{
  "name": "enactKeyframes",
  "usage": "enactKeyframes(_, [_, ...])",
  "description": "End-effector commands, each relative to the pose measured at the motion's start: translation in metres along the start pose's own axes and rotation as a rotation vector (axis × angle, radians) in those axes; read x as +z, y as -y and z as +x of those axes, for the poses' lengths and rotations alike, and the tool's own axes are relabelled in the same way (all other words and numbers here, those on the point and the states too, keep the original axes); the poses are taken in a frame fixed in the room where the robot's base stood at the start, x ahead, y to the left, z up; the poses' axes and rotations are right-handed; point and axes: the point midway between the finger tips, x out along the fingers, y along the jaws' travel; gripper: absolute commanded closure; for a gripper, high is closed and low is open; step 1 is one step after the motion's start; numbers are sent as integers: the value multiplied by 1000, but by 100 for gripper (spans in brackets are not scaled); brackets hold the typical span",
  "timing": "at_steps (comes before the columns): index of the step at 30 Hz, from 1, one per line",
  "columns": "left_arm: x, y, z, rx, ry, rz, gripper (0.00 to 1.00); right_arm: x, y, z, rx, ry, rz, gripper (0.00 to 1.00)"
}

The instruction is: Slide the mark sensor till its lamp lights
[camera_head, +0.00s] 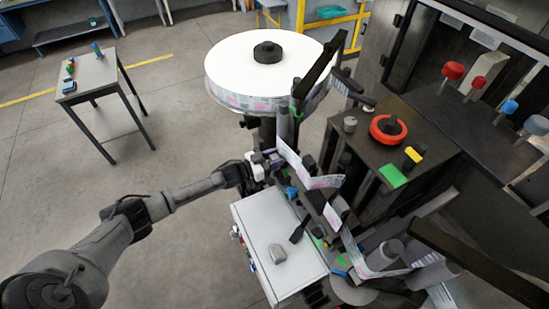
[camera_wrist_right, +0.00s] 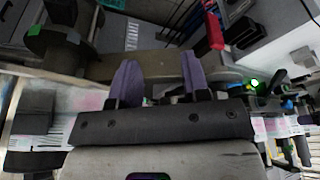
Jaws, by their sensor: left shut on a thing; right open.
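In the head view my left gripper (camera_head: 268,160) is shut on a small part beside the label strip (camera_head: 289,153), below the big white reel. The part looks like the mark sensor, but the fingers mostly hide it. In the right wrist view my right gripper (camera_wrist_right: 160,82) is open, its two purple fingers apart with nothing held between them. A small green lamp (camera_wrist_right: 253,82) glows to the right of these fingers. I cannot tell for sure that it is the sensor's lamp. I cannot make out my right gripper in the head view.
The white reel (camera_head: 232,68) stands at the back. The dark machine table (camera_head: 366,150) holds a red ring (camera_head: 388,129). Open floor lies left, with a small table (camera_head: 98,75).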

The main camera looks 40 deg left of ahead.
Motion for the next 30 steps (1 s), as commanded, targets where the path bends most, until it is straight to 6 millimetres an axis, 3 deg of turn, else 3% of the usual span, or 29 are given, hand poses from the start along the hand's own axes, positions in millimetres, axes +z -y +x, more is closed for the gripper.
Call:
enactKeyframes(13, [0,-7,0,0,0,0,100,-1,-2,-2,5,0,-5,57])
enactKeyframes(14, [0,-7,0,0,0,0,61,-1,-2,-2,5,0,-5,57])
enactKeyframes(15, [0,-7,0,0,0,0,57,-1,-2,-2,4,0,-5,57])
enactKeyframes(21, [0,-6,0,0,0,0,38,-1,-1,-2,3,0,-3,57])
enactKeyframes(30, [1,-6,-3,0,1,0,38,-1,1,-2,-2,-1,3,57])
